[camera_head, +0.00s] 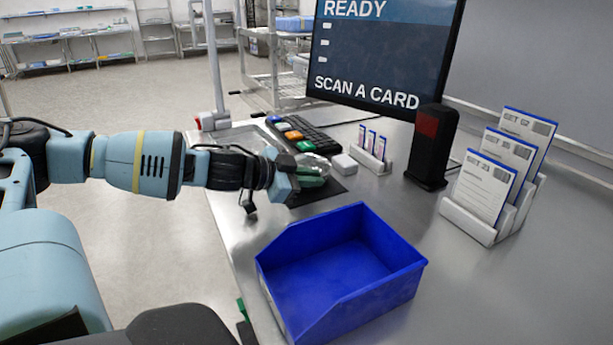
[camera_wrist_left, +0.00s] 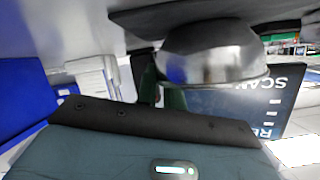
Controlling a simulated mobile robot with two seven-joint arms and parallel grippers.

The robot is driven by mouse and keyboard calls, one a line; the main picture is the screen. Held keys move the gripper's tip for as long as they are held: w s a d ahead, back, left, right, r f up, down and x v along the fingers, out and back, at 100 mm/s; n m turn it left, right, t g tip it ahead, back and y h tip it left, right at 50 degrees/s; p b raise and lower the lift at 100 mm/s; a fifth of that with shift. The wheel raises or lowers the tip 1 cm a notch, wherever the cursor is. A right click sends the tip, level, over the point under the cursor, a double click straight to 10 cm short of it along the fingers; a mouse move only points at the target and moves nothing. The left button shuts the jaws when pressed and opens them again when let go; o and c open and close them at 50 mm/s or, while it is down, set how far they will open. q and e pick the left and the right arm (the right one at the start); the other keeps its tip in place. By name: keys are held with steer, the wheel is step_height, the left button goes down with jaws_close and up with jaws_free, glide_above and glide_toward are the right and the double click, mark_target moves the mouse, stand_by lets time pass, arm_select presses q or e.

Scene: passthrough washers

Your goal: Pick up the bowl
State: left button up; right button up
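The bowl (camera_head: 318,162) is a small shiny metal bowl on a dark mat (camera_head: 320,194) on the steel counter, left of the middle in the head view. My left gripper (camera_head: 306,178) is at its near left side, with green finger pads over or at the rim. The left wrist view, which is upside down, shows the bowl (camera_wrist_left: 210,52) close by, its rim beside a dark finger with a green pad (camera_wrist_left: 172,97). Whether the fingers are apart or closed on the rim is hidden. My right gripper is not in view.
A blue open bin (camera_head: 340,262) stands in front, near the counter's left edge. Behind are a black keypad (camera_head: 306,136), a small card holder (camera_head: 370,158) and a screen (camera_head: 385,50). A black scanner post (camera_head: 430,150) and card rack (camera_head: 492,205) stand right.

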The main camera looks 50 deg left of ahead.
arm_select(q)
jaws_close()
steer(key=shift+r, duration=0.1)
step_height(320, 180, up, 9)
steer(key=shift+p, duration=1)
steer(key=shift+r, duration=0.4)
